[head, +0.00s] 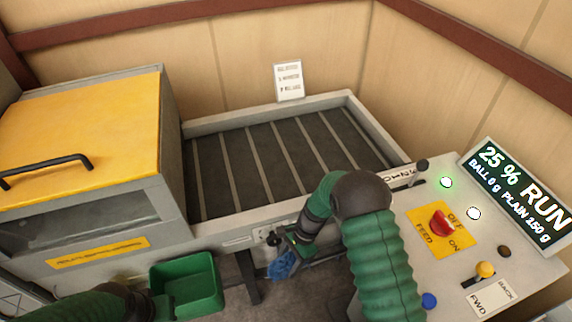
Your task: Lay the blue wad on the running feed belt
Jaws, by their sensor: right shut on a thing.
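The blue wad (282,266) hangs in my right gripper (287,252), which is shut on it. Gripper and wad are in front of the near side wall of the feed belt (231,165), below its rim and apart from the belt surface. The belt is dark with pale cross slats, and its visible part is empty. My left arm shows at the bottom left, near a green bin; I cannot make out its jaws (150,302).
A yellow-lidded machine (85,120) stands at the belt's left end. The green bin (190,285) is below it. On the right, a control panel (405,205) carries a red feed knob (439,223), a yellow lever (484,270) and a display (518,197) reading "25 % RUN". A sign (289,80) stands behind the belt.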

